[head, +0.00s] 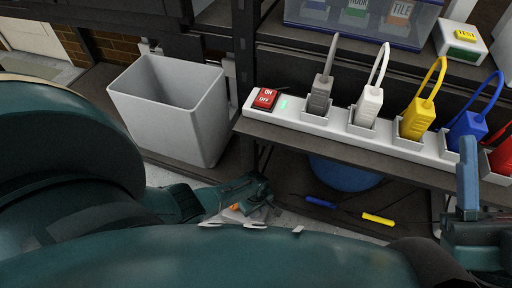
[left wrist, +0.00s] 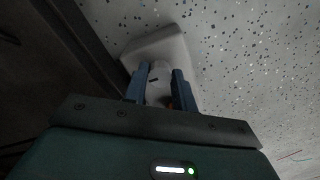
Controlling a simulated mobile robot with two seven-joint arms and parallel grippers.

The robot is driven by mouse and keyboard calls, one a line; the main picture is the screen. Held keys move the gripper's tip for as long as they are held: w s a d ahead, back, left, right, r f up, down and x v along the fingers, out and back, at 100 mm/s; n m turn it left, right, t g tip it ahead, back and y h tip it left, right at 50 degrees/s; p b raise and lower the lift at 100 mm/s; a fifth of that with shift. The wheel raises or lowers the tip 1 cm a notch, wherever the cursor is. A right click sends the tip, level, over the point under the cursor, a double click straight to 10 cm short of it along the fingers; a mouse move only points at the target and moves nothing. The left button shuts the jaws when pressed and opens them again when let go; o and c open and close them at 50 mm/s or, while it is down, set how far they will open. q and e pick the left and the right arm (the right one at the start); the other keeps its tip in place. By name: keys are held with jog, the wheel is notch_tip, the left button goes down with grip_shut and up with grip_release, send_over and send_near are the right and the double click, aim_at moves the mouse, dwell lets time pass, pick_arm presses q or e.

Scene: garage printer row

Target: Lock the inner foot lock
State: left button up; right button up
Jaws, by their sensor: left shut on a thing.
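My left gripper (head: 250,207) reaches down low below the shelf, near the floor, in the head view. A light grey foot lock (head: 232,216) with a small orange spot shows beside it, partly hidden by my own body. In the left wrist view the two blue fingers of the gripper (left wrist: 160,76) are closed on a pale grey part of the foot lock (left wrist: 158,48), with a bit of orange between them. My right gripper (head: 466,205) is at the right edge in the head view, one blue finger pointing up; its opening cannot be made out.
A grey bin (head: 170,112) stands at the left. A white power strip (head: 335,125) with a red switch (head: 264,99) and several coloured plugs lies on the shelf. Blue and yellow handled tools (head: 378,219) lie below. Speckled floor (left wrist: 245,70) surrounds the foot lock in the wrist view.

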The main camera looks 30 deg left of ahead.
pick_arm(q)
jog(key=m, duration=0.4)
jog(key=shift+p, duration=0.3)
jog(key=m, duration=0.3)
jog(key=shift+m, duration=0.4)
jog(key=m, duration=0.4)
jog(key=shift+s+m, duration=0.1)
jog(key=shift+m, duration=2.1)
pick_arm(e)
jog(key=shift+w+f+m+h, duration=0.1)
jog(key=shift+f+m+h, duration=0.4)
jog(key=shift+m+h, duration=0.15)
